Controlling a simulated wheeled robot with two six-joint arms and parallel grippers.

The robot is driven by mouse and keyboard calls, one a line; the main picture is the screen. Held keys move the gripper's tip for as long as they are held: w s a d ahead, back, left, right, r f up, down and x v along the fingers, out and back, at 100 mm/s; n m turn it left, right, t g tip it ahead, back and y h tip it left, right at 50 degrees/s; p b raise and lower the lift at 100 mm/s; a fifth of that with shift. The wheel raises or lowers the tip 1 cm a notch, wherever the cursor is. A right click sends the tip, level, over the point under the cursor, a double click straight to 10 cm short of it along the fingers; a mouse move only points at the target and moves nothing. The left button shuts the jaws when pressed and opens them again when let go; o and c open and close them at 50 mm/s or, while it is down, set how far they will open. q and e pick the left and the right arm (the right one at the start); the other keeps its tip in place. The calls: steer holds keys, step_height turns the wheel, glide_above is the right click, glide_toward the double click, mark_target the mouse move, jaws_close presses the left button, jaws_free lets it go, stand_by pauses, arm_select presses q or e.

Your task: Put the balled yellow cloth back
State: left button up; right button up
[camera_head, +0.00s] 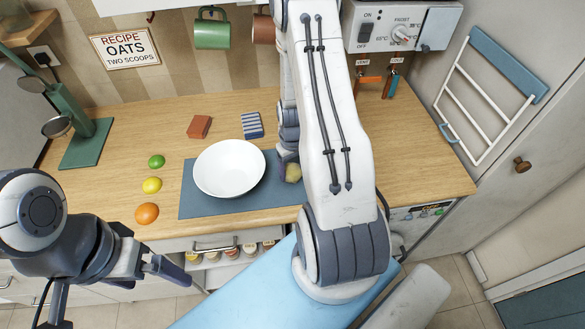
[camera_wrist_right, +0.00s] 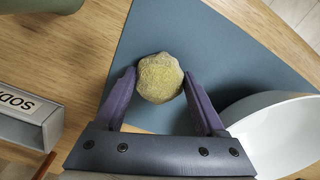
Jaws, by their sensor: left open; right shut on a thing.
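The balled yellow cloth (camera_wrist_right: 160,78) is a rough, round, yellow-green lump between the two fingers of my right gripper (camera_wrist_right: 162,100). Both fingers touch its sides, and the gripper is shut on it. In the head view the cloth (camera_head: 293,173) shows just right of the white bowl, over the right part of the blue-grey mat (camera_head: 210,205), partly hidden by my right arm. I cannot tell whether it touches the mat. My left gripper (camera_head: 118,298) is open and empty at the lower left, in front of the counter.
The white bowl (camera_head: 229,167) stands on the mat, close to the right gripper. A lime, a lemon and an orange (camera_head: 147,213) lie left of the mat. A sponge and a striped cloth (camera_head: 252,125) lie behind it. A box marked SODA (camera_wrist_right: 22,117) shows in the wrist view.

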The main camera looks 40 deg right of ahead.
mark_target(292, 168)
steer(key=shift+f, duration=0.15)
steer(key=o, duration=1.2)
steer(key=shift+c, duration=0.2)
steer(key=shift+r, duration=0.45)
step_height(292, 168, up, 12)
steer(key=b, duration=0.2)
steer(key=shift+f+b, duration=0.25)
steer(key=shift+b, duration=0.1)
steer(key=shift+f, duration=0.15)
